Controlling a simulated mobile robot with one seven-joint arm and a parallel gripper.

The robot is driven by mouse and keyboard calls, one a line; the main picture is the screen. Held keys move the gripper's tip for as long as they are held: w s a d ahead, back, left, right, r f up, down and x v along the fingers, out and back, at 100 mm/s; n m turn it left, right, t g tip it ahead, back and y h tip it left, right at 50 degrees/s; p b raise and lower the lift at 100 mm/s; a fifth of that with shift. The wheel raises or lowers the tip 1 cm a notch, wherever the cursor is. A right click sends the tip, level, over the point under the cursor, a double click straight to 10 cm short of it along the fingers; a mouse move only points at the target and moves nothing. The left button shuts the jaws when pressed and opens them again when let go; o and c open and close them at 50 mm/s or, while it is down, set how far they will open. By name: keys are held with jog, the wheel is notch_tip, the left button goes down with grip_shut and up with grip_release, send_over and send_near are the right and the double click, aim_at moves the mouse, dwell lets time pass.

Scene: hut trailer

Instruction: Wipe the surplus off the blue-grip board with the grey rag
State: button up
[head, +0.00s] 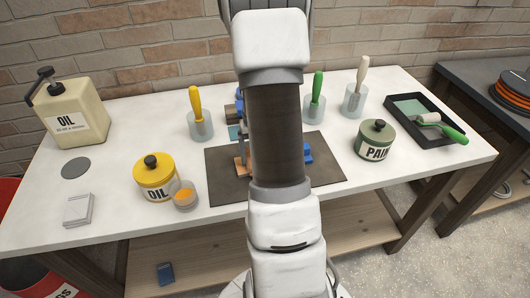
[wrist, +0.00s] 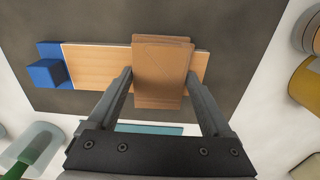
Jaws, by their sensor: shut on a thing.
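The blue-grip board (wrist: 95,68) is a light wooden board with a blue grip (wrist: 45,70) at its left end in the wrist view. In the head view its blue grip (head: 308,154) shows right of my arm, which hides most of the board. My gripper (wrist: 160,85) is shut on a folded brown rag (wrist: 162,65) that lies over or just above the board's right half; contact is unclear. No surplus is distinct on the bare wood; the part under the rag is hidden. A grey folded rag (head: 78,210) lies at the table's left front.
The board is on a dark mat (head: 225,190). A teal piece (wrist: 150,128) lies beside it. A yellow oil tin (head: 155,178) and small orange-filled jar (head: 183,195) stand left, a green paint tin (head: 375,140) right. Brush cups stand behind the mat; a black tray (head: 420,112) is far right.

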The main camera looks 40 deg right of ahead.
jog(key=shift+w+a+f, duration=0.1)
jog(key=shift+w+a, duration=0.4)
jog(key=shift+a, duration=0.3)
jog(key=shift+w+a+f, duration=0.1)
jog(key=shift+w+a, duration=0.35)
jog(key=shift+a, duration=0.3)
jog(key=shift+w+d+r, duration=0.1)
jog(key=shift+w+d, duration=0.1)
jog(key=shift+w, duration=0.35)
jog(key=shift+s+a+r, duration=0.1)
jog(key=shift+s+a, duration=0.2)
jog(key=shift+s, duration=0.2)
jog(key=shift+s+a, duration=0.25)
jog(key=shift+s, duration=0.25)
jog(key=shift+w+d, duration=0.3)
jog(key=shift+w, duration=0.2)
jog(key=shift+w+d, duration=0.3)
jog(key=shift+w, duration=0.2)
jog(key=shift+s+a, duration=0.3)
jog(key=shift+s, duration=0.25)
notch_tip(320, 180, up, 7)
jog(key=p, duration=0.4)
